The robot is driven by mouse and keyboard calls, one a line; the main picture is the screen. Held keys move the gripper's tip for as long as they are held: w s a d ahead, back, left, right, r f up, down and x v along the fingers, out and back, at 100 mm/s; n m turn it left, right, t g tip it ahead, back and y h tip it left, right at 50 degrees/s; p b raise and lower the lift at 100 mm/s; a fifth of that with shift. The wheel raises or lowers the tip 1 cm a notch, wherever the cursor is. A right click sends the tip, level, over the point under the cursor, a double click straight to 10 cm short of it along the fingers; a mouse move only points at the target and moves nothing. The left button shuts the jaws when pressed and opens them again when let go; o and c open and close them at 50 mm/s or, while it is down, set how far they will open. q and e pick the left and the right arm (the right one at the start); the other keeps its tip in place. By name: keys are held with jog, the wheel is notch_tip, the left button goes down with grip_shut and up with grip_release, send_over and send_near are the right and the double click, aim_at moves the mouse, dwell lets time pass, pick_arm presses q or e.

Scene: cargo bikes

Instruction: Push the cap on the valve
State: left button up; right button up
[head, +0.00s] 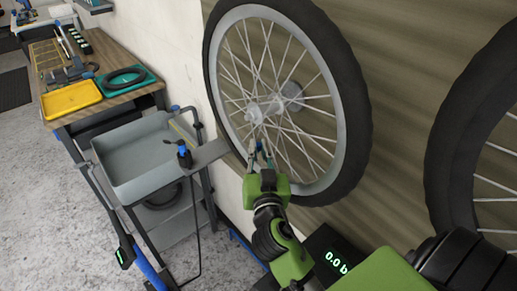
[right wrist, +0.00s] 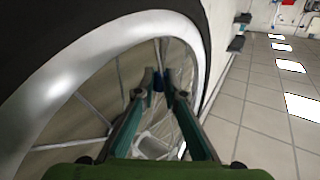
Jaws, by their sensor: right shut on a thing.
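A bike wheel with a black tyre (head: 362,125), silver rim and spokes stands upright in the head view; it also fills the left of the right wrist view (right wrist: 120,35). My right gripper (head: 262,150) is in front of the wheel's lower spokes, just inside the rim. In the right wrist view its fingers (right wrist: 160,82) are shut on a small dark blue piece (right wrist: 158,76), which looks like the cap. The valve cannot be made out; it may be hidden by the fingers. My left gripper is not in view.
A grey bin (head: 140,165) stands on a cart at left, beside a black-and-blue hose head (head: 184,152). Behind is a workbench with a yellow tray (head: 72,98) and a green tray (head: 128,82). A second wheel (head: 455,150) stands at right, and a display (head: 336,262) reads 0.0.

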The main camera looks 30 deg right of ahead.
jog(key=shift+f+b, duration=0.35)
dwell(0.4)
dwell(0.3)
jog(key=o, duration=0.7)
jog(key=shift+o, duration=0.2)
jog(key=o, duration=0.3)
jog(key=shift+o, duration=0.2)
